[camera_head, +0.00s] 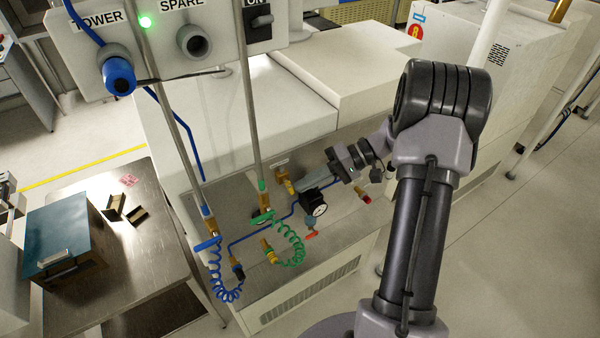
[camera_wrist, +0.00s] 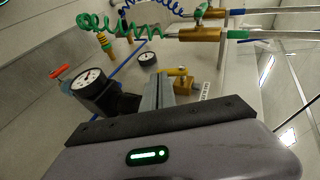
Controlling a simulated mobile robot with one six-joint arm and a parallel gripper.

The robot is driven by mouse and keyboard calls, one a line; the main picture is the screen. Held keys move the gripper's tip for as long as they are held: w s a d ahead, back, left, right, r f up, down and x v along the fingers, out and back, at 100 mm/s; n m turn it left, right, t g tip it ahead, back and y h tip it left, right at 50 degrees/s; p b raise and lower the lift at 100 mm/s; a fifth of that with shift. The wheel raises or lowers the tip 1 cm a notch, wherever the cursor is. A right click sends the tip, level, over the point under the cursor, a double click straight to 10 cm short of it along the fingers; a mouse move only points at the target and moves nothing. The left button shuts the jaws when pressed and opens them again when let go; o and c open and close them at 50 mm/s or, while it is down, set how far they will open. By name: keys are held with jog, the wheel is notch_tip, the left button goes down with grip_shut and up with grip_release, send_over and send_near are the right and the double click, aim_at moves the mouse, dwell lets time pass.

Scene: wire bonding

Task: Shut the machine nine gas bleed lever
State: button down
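A yellow lever (camera_head: 289,187) sits on a brass valve (camera_head: 282,175) on the machine's front ledge, below a small label plate. The wrist view shows the lever (camera_wrist: 176,71) and the brass block (camera_wrist: 186,86) just beyond my fingers, by the label (camera_wrist: 205,91). The label is too small to read, so I cannot tell whether this is machine nine's bleed lever. An orange-red lever (camera_head: 311,235) sits below a black-rimmed gauge (camera_head: 314,203). My gripper (camera_head: 306,184) reaches in from the right, its fingertips close to the yellow lever. Contact and finger opening are unclear.
A blue coiled hose (camera_head: 226,284) and a green coiled hose (camera_head: 296,248) hang left of my gripper. Upright pipes rise to the panel (camera_head: 160,50) above. A red-tipped fitting (camera_head: 364,198) lies right of the gauge. A steel table (camera_head: 160,245) stands at left.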

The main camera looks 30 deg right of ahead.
jog(key=shift+r+p, duration=0.6)
jog(key=shift+r, duration=0.2)
jog(key=shift+w, duration=0.15)
